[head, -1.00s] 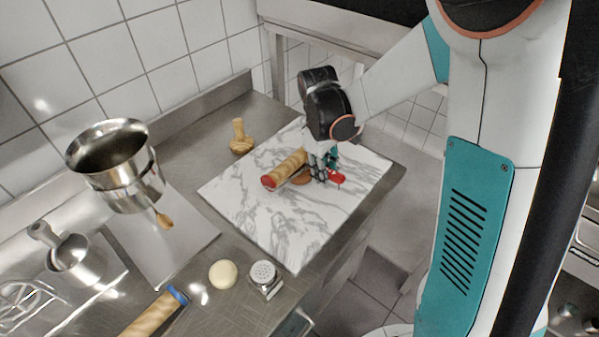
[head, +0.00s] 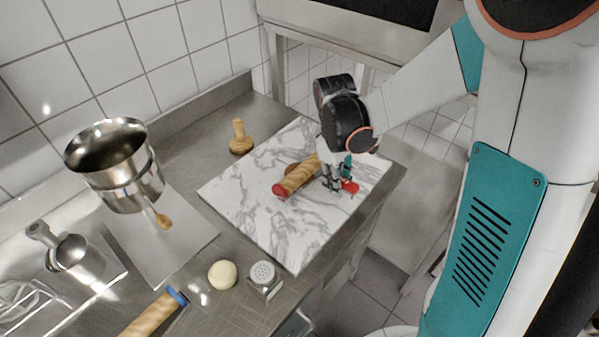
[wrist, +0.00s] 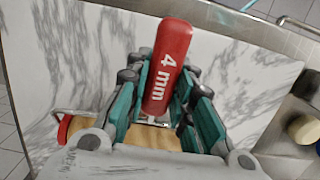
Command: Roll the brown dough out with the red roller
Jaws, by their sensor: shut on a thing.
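The red roller (head: 298,179) has a wooden barrel with red ends and lies on the marble board (head: 240,205). My gripper (head: 333,184) is at its right end, shut on the roller's red handle. In the wrist view the red handle (wrist: 168,68), marked "4 mm", stands between the teal fingers of my gripper (wrist: 165,100). The brown dough (head: 291,168) shows as a small edge just behind the barrel in the head view; the rest of it is hidden. I cannot tell whether the roller touches it. It is not visible in the wrist view.
A wooden stamp (head: 240,138) stands beyond the board. A blue-ended roller (head: 152,314), a pale dough ball (head: 222,274) and a shaker (head: 264,279) are at the near left. Steel pots (head: 118,165) stand at left. The board's left half is clear.

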